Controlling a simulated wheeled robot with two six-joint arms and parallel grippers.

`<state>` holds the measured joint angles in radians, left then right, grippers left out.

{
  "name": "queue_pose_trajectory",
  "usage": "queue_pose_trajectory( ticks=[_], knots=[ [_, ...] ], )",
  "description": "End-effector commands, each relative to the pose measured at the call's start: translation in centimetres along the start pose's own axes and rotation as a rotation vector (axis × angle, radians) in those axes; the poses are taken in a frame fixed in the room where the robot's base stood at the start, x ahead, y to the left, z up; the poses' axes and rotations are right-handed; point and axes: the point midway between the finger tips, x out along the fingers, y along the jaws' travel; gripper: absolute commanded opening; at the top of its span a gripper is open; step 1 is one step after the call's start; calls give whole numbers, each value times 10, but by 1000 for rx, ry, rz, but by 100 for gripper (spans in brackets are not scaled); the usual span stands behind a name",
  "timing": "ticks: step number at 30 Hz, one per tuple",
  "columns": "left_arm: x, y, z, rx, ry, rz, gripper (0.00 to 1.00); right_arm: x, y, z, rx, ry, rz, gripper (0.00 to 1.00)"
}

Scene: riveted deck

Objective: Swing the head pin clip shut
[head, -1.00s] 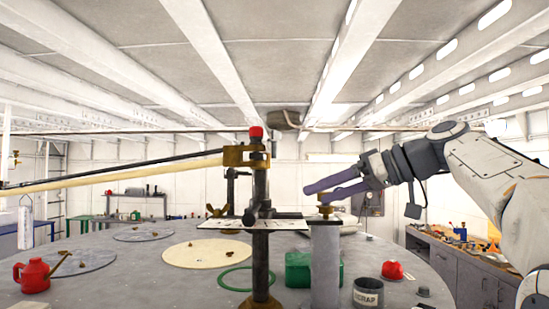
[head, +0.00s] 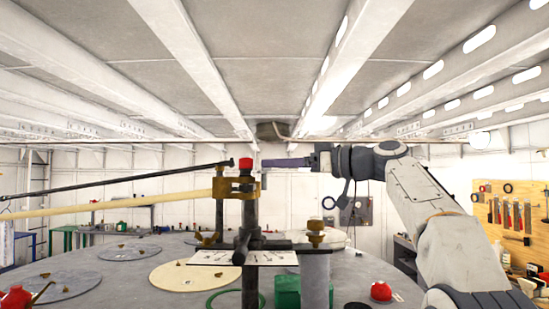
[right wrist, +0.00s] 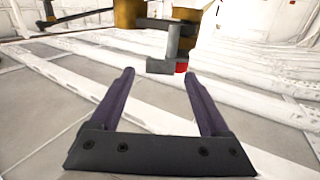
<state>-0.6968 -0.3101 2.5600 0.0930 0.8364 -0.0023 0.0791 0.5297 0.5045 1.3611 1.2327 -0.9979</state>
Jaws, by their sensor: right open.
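The brass head (head: 228,187) sits on a dark upright post (head: 249,215), with a red knob (head: 246,163) on top. A cream pole (head: 120,206) and a dark rod (head: 120,179) run to it from the left. My right gripper (head: 263,162) is level with the knob, just to its right. In the right wrist view its purple fingers (right wrist: 158,72) are apart and empty. A grey L-shaped piece (right wrist: 172,45), probably the head pin clip, lies beyond the fingertips, with a bit of red beside it. Contact and the clip's exact angle are unclear. My left gripper is out of view.
Below stands a round grey table with a printed card (head: 245,258), a brass-topped grey post (head: 316,270), a green box (head: 287,290) and a red dome (head: 381,291). A pegboard of tools (head: 508,215) hangs at the right. Space above the head is open.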

Motion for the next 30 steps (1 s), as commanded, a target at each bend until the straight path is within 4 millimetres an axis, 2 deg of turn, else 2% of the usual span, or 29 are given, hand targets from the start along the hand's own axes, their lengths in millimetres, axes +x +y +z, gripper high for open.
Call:
queue_pose_trajectory(
  ticks=[5,13,14,18,20,21,30],
  knots=[
    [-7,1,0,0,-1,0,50,14,0,0,0,-2,0,80],
    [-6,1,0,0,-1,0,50,15,0,1,-1,-1,1,80],
    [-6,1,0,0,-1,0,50,15,0,1,-1,-1,1,76],
    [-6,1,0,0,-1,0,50,15,0,0,-1,-1,1,23],
    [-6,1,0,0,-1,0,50,15,0,0,-1,-1,1,0],
    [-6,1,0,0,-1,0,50,19,-3,0,-1,-1,-1,0],
    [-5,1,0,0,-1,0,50,15,0,0,0,0,6,0]
  ],
)
